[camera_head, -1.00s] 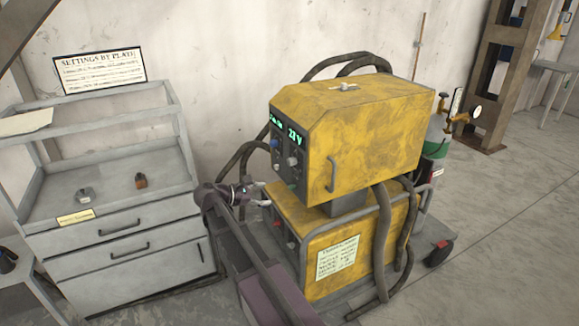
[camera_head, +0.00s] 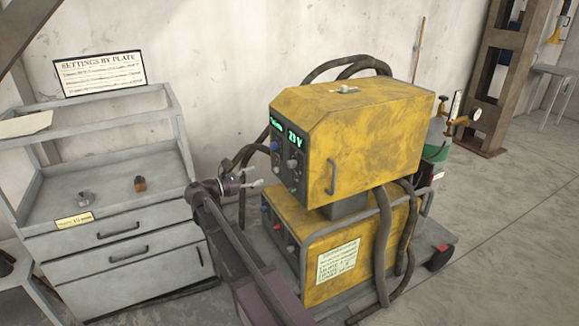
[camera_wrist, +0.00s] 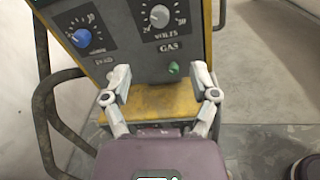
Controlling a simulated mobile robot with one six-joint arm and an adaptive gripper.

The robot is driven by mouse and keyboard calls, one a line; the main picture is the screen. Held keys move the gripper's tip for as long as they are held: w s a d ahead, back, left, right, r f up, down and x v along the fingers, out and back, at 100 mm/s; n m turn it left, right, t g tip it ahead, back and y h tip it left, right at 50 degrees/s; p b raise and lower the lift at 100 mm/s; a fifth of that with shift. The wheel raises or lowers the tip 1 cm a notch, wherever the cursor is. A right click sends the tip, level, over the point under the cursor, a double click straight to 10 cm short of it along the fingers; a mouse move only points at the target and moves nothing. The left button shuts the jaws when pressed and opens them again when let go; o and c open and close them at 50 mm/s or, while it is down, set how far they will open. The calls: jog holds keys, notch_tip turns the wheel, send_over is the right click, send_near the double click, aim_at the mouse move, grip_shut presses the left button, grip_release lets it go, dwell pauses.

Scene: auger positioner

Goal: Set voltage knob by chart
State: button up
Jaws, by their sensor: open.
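The grey voltage knob (camera_head: 292,163) is on the dark front panel of the yellow welder, below a green display (camera_head: 295,138) that seems to read 23 V. In the wrist view the knob (camera_wrist: 160,15) is near the top edge, above the word VOLTS, with its dial partly cut off. My gripper (camera_head: 254,176) is open and empty, in front of the panel and left of it. In the wrist view my fingers (camera_wrist: 161,76) are spread below the knob, apart from it. The chart, SETTINGS BY PLATE (camera_head: 99,73), is behind the cabinet; its rows are too small to read.
A blue knob (camera_wrist: 82,38) sits left of the voltage knob, and a small green GAS control (camera_wrist: 174,68) below it. Cables (camera_head: 245,155) loop beside the welder. The grey cabinet (camera_head: 120,250) stands left, with a yellow label (camera_head: 75,220) seemingly mentioning plate thickness in mm.

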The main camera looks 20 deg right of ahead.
aim_at(289, 165)
jog(key=d, duration=0.4)
jog(key=w+d, duration=0.1)
jog(key=d, duration=0.8)
jog(key=shift+w+d, duration=0.1)
jog(key=shift+w, duration=0.05)
grip_shut()
